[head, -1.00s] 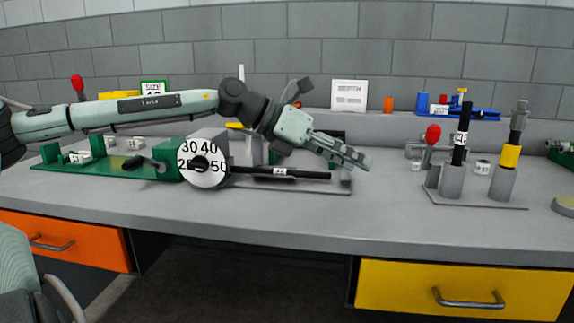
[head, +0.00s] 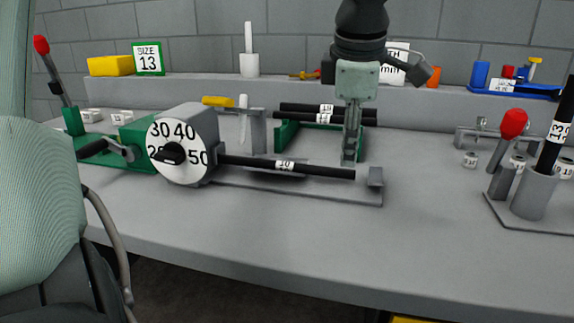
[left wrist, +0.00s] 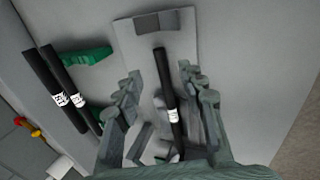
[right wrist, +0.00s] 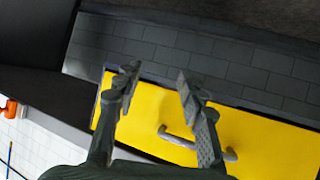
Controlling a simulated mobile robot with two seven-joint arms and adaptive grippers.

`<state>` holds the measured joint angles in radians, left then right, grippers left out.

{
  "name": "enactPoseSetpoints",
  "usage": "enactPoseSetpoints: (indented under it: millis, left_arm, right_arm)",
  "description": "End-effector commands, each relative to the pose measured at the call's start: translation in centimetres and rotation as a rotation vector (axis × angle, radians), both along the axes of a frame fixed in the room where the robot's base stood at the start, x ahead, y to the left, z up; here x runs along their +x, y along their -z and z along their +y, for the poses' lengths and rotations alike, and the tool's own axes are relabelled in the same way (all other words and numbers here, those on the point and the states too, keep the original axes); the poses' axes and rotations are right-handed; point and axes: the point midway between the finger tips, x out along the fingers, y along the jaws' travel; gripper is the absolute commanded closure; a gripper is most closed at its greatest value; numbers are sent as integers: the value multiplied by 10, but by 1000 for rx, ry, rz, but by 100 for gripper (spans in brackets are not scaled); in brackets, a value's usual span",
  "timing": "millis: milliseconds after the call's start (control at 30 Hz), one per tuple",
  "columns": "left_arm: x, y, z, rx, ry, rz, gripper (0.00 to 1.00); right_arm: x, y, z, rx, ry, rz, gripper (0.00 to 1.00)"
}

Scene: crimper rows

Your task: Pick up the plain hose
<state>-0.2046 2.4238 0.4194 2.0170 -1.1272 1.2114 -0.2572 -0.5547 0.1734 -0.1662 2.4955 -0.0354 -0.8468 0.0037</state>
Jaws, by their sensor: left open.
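A black hose (head: 325,171) with a white label runs level from the dial fixture to a small grey stop; its far end is free. No fitting shows on that end. In the left wrist view this hose (left wrist: 162,73) lies between the spread fingers, apart from them. My left gripper (head: 352,157) points down near the hose's free end, open and empty. Two more black hoses (head: 350,112) with white labels lie on a green rack (head: 287,134) behind. My right gripper (right wrist: 157,75) is open and empty, over a yellow drawer front; it is outside the head view.
The dial (head: 182,152) and its crank stand left of the hose. At right, a holder (head: 534,197) bears an upright labelled hose (head: 556,140) beside a red-knobbed lever (head: 513,125). A shelf with a yellow block (head: 110,66) and sign runs behind. The bench front is clear.

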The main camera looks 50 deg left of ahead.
Motion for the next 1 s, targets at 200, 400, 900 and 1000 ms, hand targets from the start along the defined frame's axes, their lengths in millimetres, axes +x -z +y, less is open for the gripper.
enactPoseSetpoints:
  millis: [200,400,900,1000]
  left_arm:
    - [2,29,12,-4,-2,3,60]
    - [9,51,18,-5,0,0,60]
    - [10,53,19,-6,0,-1,88]
    - [10,53,19,-6,0,-1,100]
  right_arm:
    - [3,-5,5,13,-8,-29,60]
    - [5,-11,9,25,-16,-60,60]
    - [6,-13,10,29,-18,-67,60]
    - [6,-12,10,28,-18,-66,60]
